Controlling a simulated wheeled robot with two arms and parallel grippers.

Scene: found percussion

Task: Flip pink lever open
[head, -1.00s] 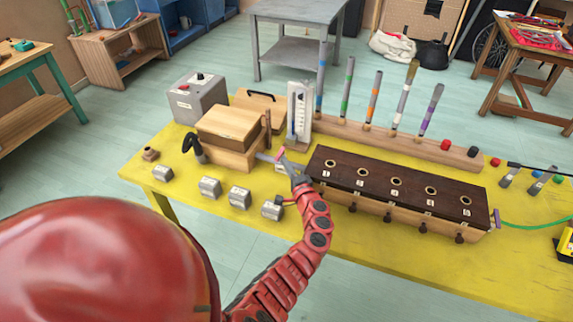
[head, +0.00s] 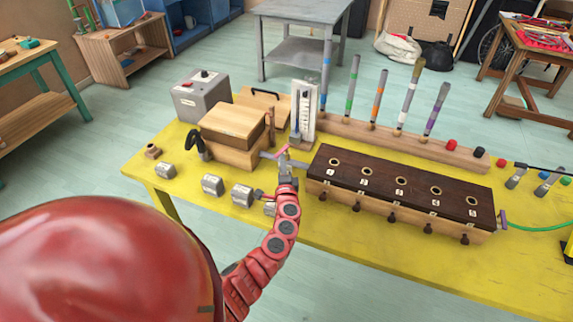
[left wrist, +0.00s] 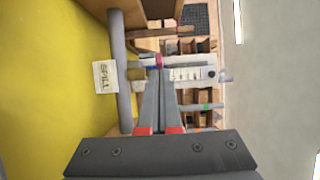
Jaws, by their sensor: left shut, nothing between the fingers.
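The pink lever (head: 283,151) is a small pink handle by the grey pipe (head: 272,156) that runs right from the wooden box. My left gripper (head: 285,166) is shut and empty, just below and beside the lever in the head view. In the left wrist view its closed fingertips (left wrist: 158,78) point at a small pinkish-red and blue piece (left wrist: 158,61), likely the lever. I cannot tell whether they touch it. The fingers partly cover the area around the lever. My right gripper is not in view.
The wooden box (head: 228,150) stands left of the lever, and a long dark-topped box with holes (head: 400,185) stands right. A white gauge (head: 304,105) is behind. A SPILL label (left wrist: 105,77) lies beside the pipe. Small grey blocks (head: 212,185) line the yellow table's (head: 340,230) front.

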